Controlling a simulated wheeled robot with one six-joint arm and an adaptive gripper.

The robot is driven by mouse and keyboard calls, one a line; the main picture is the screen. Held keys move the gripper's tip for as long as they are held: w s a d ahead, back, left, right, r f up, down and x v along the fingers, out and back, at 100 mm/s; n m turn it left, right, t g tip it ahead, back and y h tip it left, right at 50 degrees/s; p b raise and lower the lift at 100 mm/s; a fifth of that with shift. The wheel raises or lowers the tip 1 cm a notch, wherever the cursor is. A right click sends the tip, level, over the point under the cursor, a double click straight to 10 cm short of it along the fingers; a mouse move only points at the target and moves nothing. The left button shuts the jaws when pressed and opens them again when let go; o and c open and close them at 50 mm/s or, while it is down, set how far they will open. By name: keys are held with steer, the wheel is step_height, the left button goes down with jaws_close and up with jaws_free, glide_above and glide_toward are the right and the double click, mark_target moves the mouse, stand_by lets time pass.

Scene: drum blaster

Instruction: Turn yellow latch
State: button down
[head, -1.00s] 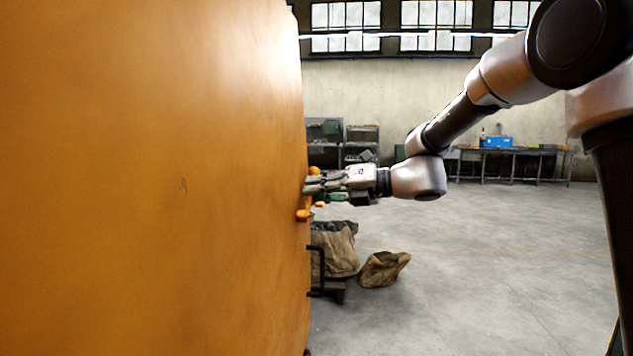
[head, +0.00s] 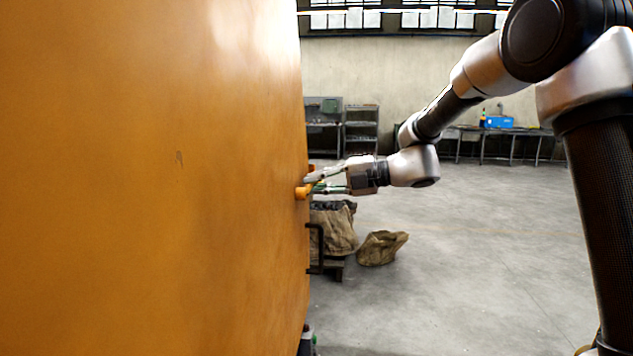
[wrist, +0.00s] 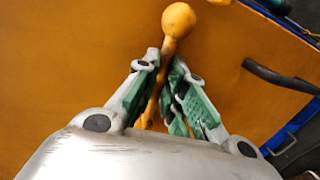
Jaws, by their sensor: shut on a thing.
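The yellow latch (wrist: 178,20) is a yellow-orange lever with a round ball end, mounted on the large orange panel (wrist: 80,50). In the wrist view its ball sticks out beyond my fingertips, and its shaft runs down between the fingers. My gripper (wrist: 162,70) is shut on the shaft, with a green-padded finger on each side. In the head view the latch (head: 301,192) shows at the right edge of the panel (head: 150,180), with my gripper (head: 314,182) at it from the right. The latch's pivot is partly hidden by the fingers.
A dark handle (head: 316,248) sits on the panel's edge below the latch, and also shows in the wrist view (wrist: 280,76). Brown sacks (head: 381,247) stand on the floor behind. Shelves and a bench (head: 500,132) line the far wall. Open floor lies to the right.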

steer(key=shift+f, duration=0.15)
steer(key=c, duration=1.8)
jaws_free()
steer(key=shift+o, duration=0.2)
steer(key=v, duration=1.2)
